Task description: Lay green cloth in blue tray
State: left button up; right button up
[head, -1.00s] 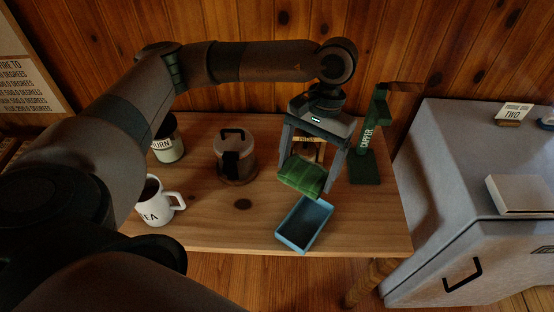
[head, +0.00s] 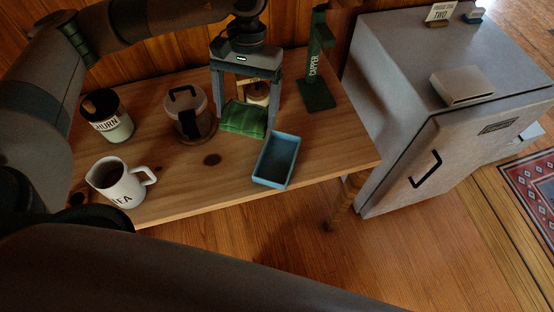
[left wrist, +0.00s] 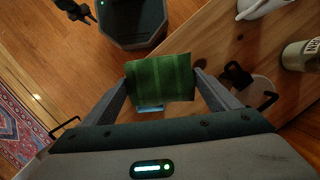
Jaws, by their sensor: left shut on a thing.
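My left gripper (head: 245,112) is shut on a folded green cloth (head: 244,119), with one finger at each side of it. The cloth is held just behind and to the left of the blue tray (head: 264,170). The tray is a shallow open rectangle near the table's front edge, and looks empty. In the left wrist view the cloth (left wrist: 160,78) spans between the fingertips (left wrist: 162,76) and hides most of the tray; only a blue strip (left wrist: 150,108) shows below it.
On the wooden table (head: 200,190) stand a white mug (head: 118,183), a labelled jar (head: 108,116), a lidded pot (head: 190,115) and a green capper stand (head: 316,70). A small object (head: 258,95) shows between the gripper fingers. A grey cabinet (head: 400,90) stands to the right.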

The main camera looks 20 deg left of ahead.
aim_at(276, 160)
pick_arm(q)
jog(key=w+d+f+n+t+h+b, duration=0.1)
jog(key=w+d+f+n+b, duration=0.4)
jog(key=n, duration=0.4)
jog(key=w+d+f+n+t+h+b, duration=0.2)
jog(key=w+d+f+n+b, duration=0.3)
jog(key=w, duration=0.5)
jog(key=f+n+b, duration=0.1)
jog(key=n+b, duration=0.1)
jog(key=n, duration=0.1)
jog(key=shift+f+n, duration=0.2)
jog(key=shift+n, duration=0.2)
pick_arm(e)
jog(key=w+a+f+t+y, duration=0.1)
jog(key=w+a, duration=0.3)
jog(key=w, duration=0.5)
jog(key=w+a+f+t, duration=0.2)
jog(key=w+a+t, duration=0.2)
jog(key=w, duration=0.5)
jog(key=shift+w+f+y, duration=0.3)
jog(key=shift+f+y, duration=0.1)
pick_arm(q)
jog(key=shift+s, duration=0.15)
